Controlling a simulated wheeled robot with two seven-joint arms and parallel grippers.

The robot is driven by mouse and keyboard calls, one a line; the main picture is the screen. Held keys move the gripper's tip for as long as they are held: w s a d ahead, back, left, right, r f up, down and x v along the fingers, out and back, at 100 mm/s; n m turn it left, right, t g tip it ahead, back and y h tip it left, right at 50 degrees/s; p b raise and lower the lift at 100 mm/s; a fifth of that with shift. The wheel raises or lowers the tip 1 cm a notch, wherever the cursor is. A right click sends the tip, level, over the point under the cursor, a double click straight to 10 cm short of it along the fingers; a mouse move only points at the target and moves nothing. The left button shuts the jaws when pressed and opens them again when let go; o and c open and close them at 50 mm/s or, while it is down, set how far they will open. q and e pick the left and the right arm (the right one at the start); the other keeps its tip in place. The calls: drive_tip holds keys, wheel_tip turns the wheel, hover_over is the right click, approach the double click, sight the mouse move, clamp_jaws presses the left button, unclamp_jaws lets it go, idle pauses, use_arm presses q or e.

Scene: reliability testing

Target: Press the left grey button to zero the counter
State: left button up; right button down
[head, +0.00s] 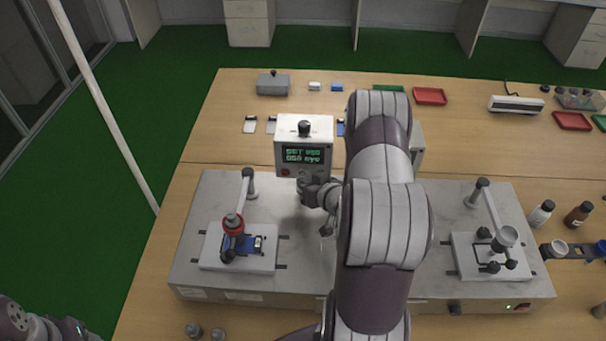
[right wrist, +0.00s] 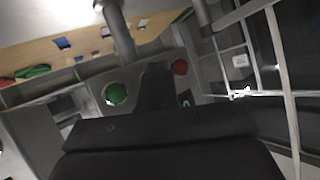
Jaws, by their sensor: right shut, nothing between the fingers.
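The counter box (head: 319,130) is white with a dark face, a green-lit display (head: 303,156) and a black knob on top. A red button (head: 285,172) shows low on its face; in the right wrist view a green button (right wrist: 116,94) and a red button (right wrist: 180,67) show. I cannot make out the left grey button; my gripper covers part of the panel. My right gripper (head: 304,185) is shut and empty, close to the lower face of the box. Contact cannot be told. My left gripper (head: 58,329) is at the bottom left corner, its fingers unclear.
A grey test bench (head: 205,196) carries a left fixture with a red-collared arm (head: 234,223) and a right fixture (head: 492,254). My right arm hides the bench's middle. Bottles (head: 541,214) stand at right, a grey box (head: 273,84) and red tray (head: 430,96) at the back.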

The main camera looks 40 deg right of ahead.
drive_tip(key=shift+w+d, duration=0.25)
idle(0.7)
drive_tip(key=shift+s+a, duration=0.5)
drive_tip(key=shift+s, duration=0.1)
drive_tip(key=s+a+p, duration=0.1)
drive_tip(key=s+a, duration=0.2)
drive_tip(key=shift+s+a, duration=0.1)
drive_tip(key=shift+s, duration=0.3)
idle(0.8)
